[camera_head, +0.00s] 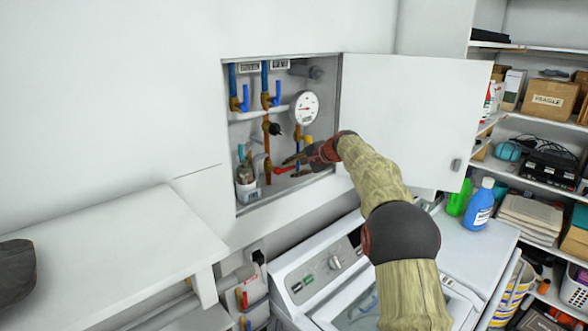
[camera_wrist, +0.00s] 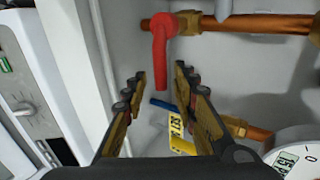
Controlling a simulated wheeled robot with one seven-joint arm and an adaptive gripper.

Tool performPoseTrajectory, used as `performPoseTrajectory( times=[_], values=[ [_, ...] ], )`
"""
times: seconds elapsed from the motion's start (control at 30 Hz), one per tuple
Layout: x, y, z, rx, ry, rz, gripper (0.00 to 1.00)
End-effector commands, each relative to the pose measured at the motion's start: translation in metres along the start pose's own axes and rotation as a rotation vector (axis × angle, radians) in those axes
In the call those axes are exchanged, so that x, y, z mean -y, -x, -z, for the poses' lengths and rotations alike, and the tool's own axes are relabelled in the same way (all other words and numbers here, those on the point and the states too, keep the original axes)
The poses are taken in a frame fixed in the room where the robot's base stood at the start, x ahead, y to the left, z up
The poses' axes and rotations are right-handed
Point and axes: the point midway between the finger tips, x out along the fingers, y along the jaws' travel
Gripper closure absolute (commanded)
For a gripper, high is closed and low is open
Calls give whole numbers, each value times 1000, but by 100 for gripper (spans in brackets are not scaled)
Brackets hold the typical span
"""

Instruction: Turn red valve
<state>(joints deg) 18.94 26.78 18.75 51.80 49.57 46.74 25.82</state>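The red valve (camera_wrist: 159,50) is a lever handle on a copper pipe (camera_wrist: 258,24) in the wrist view. Its free end points down the picture, into the space between my two fingertips. My gripper (camera_wrist: 160,80) is open, with one finger on each side of the lever's end in that view; I see no contact. In the head view, the red valve (camera_head: 284,170) shows low in the wall recess, with my gripper (camera_head: 294,166) reaching in from the right beside it. My gripper partly hides the pipes behind it.
The recess holds blue levers (camera_head: 276,94), a round gauge (camera_head: 305,107), and a white container (camera_head: 246,184). The open cabinet door (camera_head: 410,110) stands to the right. A white washing machine (camera_head: 340,275) is below.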

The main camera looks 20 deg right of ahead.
Motion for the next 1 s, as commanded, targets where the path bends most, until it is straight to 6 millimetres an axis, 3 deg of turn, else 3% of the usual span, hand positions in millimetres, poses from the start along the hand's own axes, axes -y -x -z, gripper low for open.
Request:
performPoseTrajectory(
  times=[0.23,0.37,0.8,1.0],
  values=[
    [1,2,0,-1,1,1,72],
    [2,14,0,-2,1,2,72],
    [0,97,1,-2,0,1,72],
    [0,116,0,0,0,0,72]
  ],
)
